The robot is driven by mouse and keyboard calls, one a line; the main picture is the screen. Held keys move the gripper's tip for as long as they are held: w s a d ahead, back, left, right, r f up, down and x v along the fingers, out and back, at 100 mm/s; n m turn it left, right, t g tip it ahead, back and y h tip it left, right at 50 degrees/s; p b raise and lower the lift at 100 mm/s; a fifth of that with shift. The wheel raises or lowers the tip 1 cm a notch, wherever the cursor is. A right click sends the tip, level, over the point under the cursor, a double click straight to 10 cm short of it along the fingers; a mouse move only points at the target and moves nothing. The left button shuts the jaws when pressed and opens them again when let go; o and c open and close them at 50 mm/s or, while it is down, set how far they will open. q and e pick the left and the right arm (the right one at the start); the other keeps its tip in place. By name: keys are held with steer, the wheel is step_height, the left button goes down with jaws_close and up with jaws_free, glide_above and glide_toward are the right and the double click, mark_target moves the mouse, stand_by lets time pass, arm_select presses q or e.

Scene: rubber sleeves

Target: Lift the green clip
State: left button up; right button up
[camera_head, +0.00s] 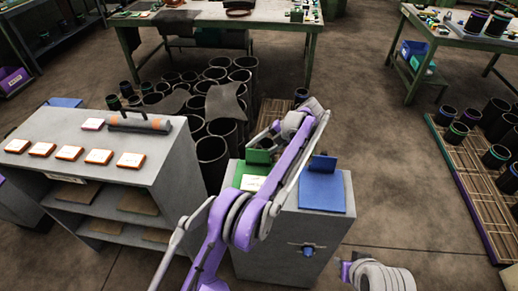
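A green clip (259,156) stands upright at the back of a green plate (238,180) on the left part of a grey cabinet top. A white label lies on that plate. My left arm reaches up across the cabinet, and its gripper (262,139) is just above and behind the green clip, small and partly hidden. I cannot tell whether its fingers are open or touch the clip. My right gripper is not in view; only a grey and purple part of my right arm shows at the lower right.
A blue plate (322,193) with a blue upright piece lies beside the green one on the cabinet (338,222). Dark rubber sleeves (212,155) stand crowded behind it. A grey shelf unit (165,173) with orange-edged boxes stands left. Open floor lies to the right.

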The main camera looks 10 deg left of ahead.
arm_select(q)
steer(key=p+v, duration=0.3)
steer(key=v, duration=0.7)
steer(key=shift+d+r+p, duration=0.25)
steer(key=shift+d+p, duration=0.05)
steer(key=shift+p, duration=0.05)
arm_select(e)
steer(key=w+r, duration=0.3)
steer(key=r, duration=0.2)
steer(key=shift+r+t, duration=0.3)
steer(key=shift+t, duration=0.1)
arm_select(q)
steer(key=shift+s, duration=0.1)
